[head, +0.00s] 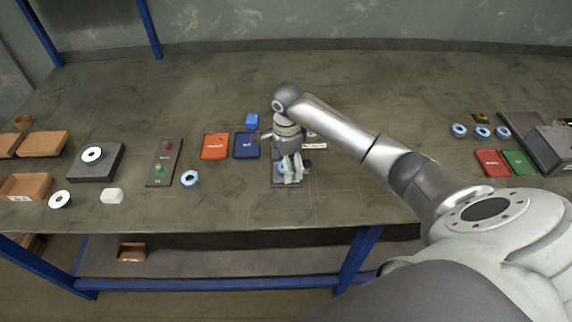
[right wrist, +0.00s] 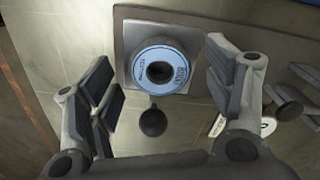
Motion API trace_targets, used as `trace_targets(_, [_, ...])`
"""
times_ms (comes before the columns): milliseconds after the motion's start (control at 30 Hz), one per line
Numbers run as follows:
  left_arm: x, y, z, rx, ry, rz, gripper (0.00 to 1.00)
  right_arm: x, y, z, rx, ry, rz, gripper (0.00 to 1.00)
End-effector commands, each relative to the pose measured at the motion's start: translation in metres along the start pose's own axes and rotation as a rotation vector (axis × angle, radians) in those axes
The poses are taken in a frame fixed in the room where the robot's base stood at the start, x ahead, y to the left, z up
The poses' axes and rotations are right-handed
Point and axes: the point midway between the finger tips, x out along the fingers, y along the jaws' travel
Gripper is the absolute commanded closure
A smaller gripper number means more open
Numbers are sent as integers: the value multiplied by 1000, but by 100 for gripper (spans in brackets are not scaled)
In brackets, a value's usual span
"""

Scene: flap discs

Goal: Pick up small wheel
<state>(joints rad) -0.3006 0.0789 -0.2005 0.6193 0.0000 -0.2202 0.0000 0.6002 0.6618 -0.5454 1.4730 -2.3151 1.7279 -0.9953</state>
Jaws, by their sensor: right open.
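A small light-blue wheel (right wrist: 143,65) with a dark centre hole lies flat on a square grey plate (right wrist: 124,30) in the right wrist view. My right gripper (right wrist: 160,82) is open, with one finger on each side of the wheel and apart from it. In the head view my right gripper (head: 291,172) hangs over the grey plate (head: 286,185) near the table's front edge and hides most of the wheel there. My left gripper is not in view.
Another blue wheel (head: 190,179) lies to the left, beside a button panel (head: 163,165). Red (head: 215,147) and blue (head: 246,145) trays lie close to the arm. Several more wheels (head: 482,132) stand at the right. A dark round knob (right wrist: 153,121) shows near the plate.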

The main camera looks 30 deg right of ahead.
Motion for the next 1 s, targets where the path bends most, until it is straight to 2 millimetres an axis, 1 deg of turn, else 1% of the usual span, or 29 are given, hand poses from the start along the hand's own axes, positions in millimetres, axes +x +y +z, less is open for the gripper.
trace_targets(233, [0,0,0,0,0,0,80,3,0,0,0,0,-2,25])
trace_targets(267, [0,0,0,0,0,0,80,3,0,0,0,0,-2,28])
trace_targets(633, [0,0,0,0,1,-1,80,2,0,0,0,0,-1,76])
trace_targets(1000, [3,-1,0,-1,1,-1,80,-1,-1,0,-1,0,-3,77])
